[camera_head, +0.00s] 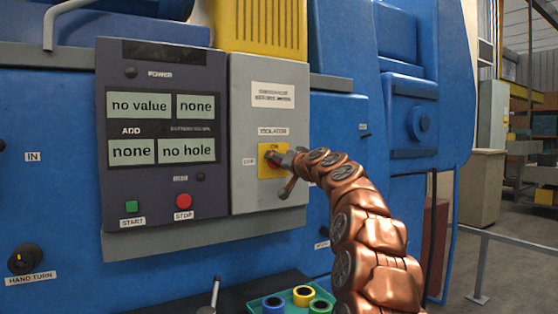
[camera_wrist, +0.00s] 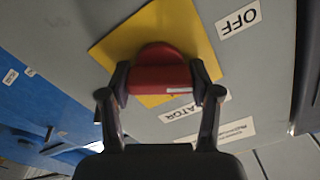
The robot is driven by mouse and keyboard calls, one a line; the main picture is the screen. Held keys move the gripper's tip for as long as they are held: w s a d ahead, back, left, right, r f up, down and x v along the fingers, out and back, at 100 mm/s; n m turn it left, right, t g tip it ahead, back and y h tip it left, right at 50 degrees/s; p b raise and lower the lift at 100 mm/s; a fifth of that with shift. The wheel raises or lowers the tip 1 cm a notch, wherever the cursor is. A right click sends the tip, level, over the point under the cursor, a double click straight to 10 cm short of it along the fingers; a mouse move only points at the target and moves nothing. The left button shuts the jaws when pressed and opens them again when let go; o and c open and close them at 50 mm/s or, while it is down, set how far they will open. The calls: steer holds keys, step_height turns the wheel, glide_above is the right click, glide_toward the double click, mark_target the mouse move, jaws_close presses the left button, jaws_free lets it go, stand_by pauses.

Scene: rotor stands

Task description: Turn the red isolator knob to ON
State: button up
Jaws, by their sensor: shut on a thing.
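The red isolator knob (camera_wrist: 158,70) sits on a square yellow plate (camera_wrist: 112,50), which also shows on the grey panel in the head view (camera_head: 265,172). My gripper (camera_wrist: 160,80) is shut on the knob, one dark finger at each end. A short white mark shows on the knob's near edge, right of its middle. The OFF label (camera_wrist: 238,20) lies beyond the plate's upper right corner in the wrist view. In the head view my gripper (camera_head: 277,157) hides most of the knob. I cannot tell which setting the knob points to.
A dark control panel (camera_head: 150,185) with displays, a green START button (camera_head: 131,207) and a red STOP button (camera_head: 183,201) stands left of the grey isolator panel (camera_head: 268,110). A tray with coloured rings (camera_head: 303,296) lies below. A grey rail (camera_head: 510,241) stands at right.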

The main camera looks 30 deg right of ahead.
steer(key=m+p, duration=0.2)
steer(key=m, duration=0.1)
steer(key=shift+r+m, duration=0.1)
steer(key=shift+m, duration=0.2)
steer(key=m+p, duration=0.2)
steer(key=m, duration=0.1)
steer(key=shift+m+p, duration=0.3)
steer(key=shift+p, duration=0.1)
steer(key=m+p, duration=0.2)
steer(key=m, duration=0.1)
steer(key=shift+m+p, duration=0.65)
steer(key=shift+m, duration=0.15)
steer(key=shift+f, duration=0.2)
steer(key=o, duration=1.2)
steer(key=shift+d, duration=0.1)
steer(key=shift+c, duration=0.2)
steer(key=s, duration=1.2)
